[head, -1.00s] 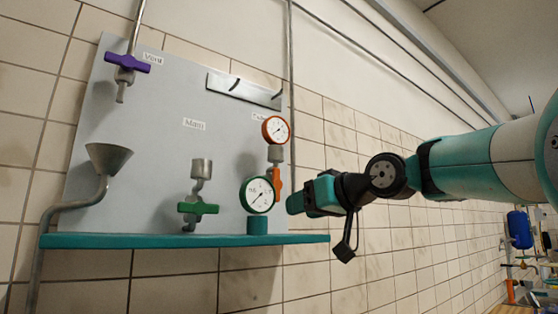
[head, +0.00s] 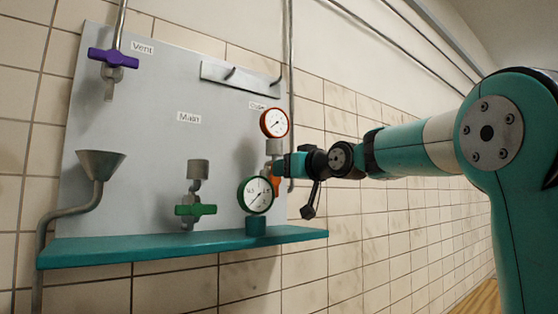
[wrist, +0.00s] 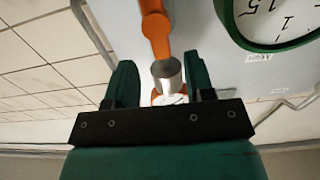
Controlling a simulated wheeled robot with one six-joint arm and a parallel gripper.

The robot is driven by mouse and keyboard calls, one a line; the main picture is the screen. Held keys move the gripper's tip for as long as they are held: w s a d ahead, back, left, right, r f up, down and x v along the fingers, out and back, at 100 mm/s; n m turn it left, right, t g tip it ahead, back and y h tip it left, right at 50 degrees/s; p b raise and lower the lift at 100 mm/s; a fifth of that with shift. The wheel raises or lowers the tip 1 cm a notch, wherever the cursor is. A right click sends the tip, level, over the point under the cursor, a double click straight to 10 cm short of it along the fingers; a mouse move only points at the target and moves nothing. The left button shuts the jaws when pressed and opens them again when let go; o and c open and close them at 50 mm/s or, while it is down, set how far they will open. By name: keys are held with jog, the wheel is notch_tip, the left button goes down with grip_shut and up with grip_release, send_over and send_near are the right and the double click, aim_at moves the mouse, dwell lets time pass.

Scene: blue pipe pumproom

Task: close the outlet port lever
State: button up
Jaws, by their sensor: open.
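The outlet port lever (head: 276,181) is orange and mostly hidden behind my gripper in the head view, at the right of the grey panel. In the wrist view the orange lever (wrist: 155,28) extends from the top edge down toward a short grey metal fitting (wrist: 167,73). My gripper (wrist: 160,67) is open, its two green fingers on either side of the fitting and the lever's lower end. Nothing is seen held, and I cannot tell whether a finger touches. My gripper also shows in the head view (head: 283,166), beside the lever.
A green-rimmed gauge (head: 255,195) stands close by on the teal shelf (head: 150,247); an orange-rimmed gauge (head: 275,123) is above. A green valve lever (head: 195,210), a funnel (head: 100,163) and a purple valve lever (head: 112,58) are further left. A vertical pipe (head: 290,60) runs behind.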

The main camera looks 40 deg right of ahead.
aim_at(275, 180)
jog(key=shift+w+a+p, duration=0.1)
jog(key=shift+w+p, duration=0.6)
jog(key=shift+w, duration=1.4)
grip_shut()
jog(key=n+b, duration=0.1)
jog(key=b, duration=0.1)
jog(key=n+b, duration=0.2)
jog(key=shift+a, duration=0.3)
grip_release()
